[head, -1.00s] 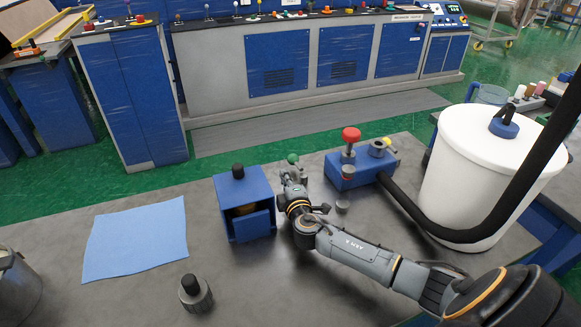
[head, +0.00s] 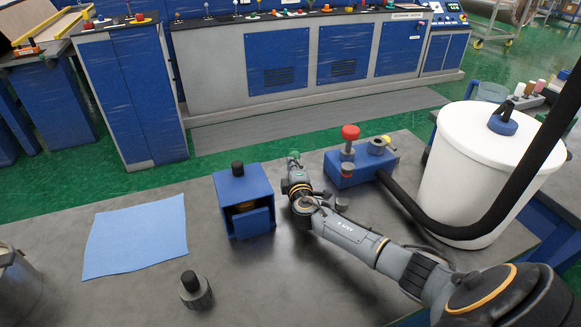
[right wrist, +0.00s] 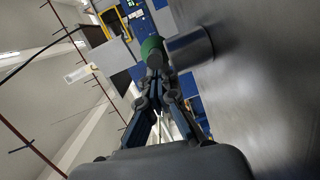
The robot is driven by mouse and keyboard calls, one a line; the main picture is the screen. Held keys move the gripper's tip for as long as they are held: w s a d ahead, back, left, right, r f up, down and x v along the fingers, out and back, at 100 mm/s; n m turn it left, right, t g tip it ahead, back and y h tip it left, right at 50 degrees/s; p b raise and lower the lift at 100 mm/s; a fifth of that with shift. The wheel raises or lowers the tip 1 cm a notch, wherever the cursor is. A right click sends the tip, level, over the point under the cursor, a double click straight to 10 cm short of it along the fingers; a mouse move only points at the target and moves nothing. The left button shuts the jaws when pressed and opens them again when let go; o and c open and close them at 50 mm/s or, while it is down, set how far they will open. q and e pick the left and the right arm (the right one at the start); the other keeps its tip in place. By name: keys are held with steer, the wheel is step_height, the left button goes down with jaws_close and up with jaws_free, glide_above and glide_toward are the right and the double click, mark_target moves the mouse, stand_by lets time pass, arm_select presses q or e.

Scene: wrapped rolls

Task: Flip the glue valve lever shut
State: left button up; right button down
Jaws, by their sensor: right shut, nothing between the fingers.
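The blue valve block (head: 345,172) stands on the grey table, with a red knob (head: 350,132) on an upright stem, a grey round fitting and a yellow tip (head: 386,139). A black hose runs from it. I cannot clearly tell which part is the lever. My right gripper (head: 293,168) is left of the block, beside a green knob (head: 294,154). In the right wrist view the shut, empty fingertips (right wrist: 154,80) are just short of the green knob (right wrist: 152,46), beside a grey metal cylinder (right wrist: 190,48). Contact is unclear. My left gripper is out of view.
A blue box (head: 243,205) with an opening stands close to the left of my right gripper. A white tub (head: 478,180) stands right of the block.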

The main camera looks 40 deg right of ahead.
steer(key=shift+w+d+r+h, duration=0.1)
steer(key=shift+d+r+h, duration=0.15)
steer(key=shift+h, duration=0.05)
